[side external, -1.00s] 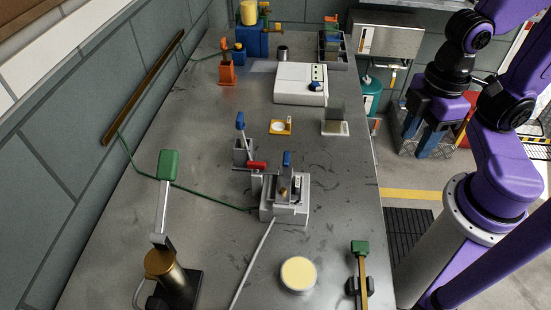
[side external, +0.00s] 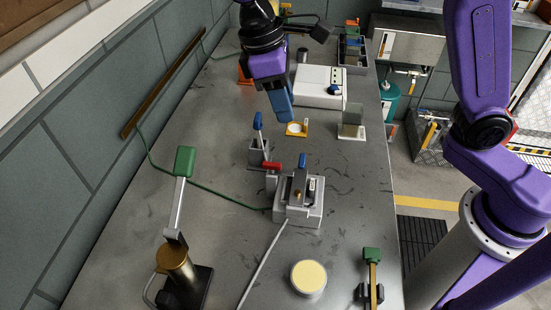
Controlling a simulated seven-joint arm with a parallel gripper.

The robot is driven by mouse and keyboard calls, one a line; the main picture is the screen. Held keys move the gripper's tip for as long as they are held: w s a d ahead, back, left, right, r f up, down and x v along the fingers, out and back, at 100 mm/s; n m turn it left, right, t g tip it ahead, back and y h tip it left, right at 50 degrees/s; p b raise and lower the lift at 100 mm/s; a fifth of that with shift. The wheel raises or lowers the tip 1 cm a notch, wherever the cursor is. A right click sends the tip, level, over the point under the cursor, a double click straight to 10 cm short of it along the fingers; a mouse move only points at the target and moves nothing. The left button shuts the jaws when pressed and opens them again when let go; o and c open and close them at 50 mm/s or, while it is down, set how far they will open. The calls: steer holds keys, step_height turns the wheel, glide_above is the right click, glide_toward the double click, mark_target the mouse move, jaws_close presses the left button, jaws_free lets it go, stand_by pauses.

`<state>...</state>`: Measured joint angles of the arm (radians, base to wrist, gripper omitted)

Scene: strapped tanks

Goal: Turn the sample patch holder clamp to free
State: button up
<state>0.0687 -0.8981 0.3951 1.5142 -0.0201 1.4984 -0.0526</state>
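A grey clamp fixture (side external: 298,211) stands mid-bench, with an upright blue-tipped lever (side external: 302,162) and a red handle (side external: 272,167) at its left. Just behind it is a smaller grey clamp (side external: 258,152) with another upright blue-tipped lever (side external: 258,121). No label shows, so I cannot tell which of these is the sample patch holder clamp. My gripper (side external: 284,116) points down over the bench behind the levers, near the yellow ring piece. Its blue fingers overlap in this view, so their opening is hidden. I see nothing held.
A green-handled lever (side external: 185,161) on a brass cylinder (side external: 176,264) stands front left. A cream-topped round tin (side external: 308,277) and a green-topped post (side external: 372,256) are in front. A yellow ring piece (side external: 297,129), glass plate stand (side external: 351,125) and white box (side external: 312,87) stand behind.

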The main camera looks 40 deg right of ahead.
steer(key=w+a+m+g, duration=0.1)
steer(key=w+a, duration=0.4)
steer(key=w, duration=0.1)
glide_toward(277, 164)
steer(key=shift+h, duration=0.4)
steer(key=x, duration=0.8)
steer(key=shift+s+a+f, duration=0.1)
steer(key=shift+a+f, duration=0.05)
steer(key=shift+f, duration=0.3)
jaws_close()
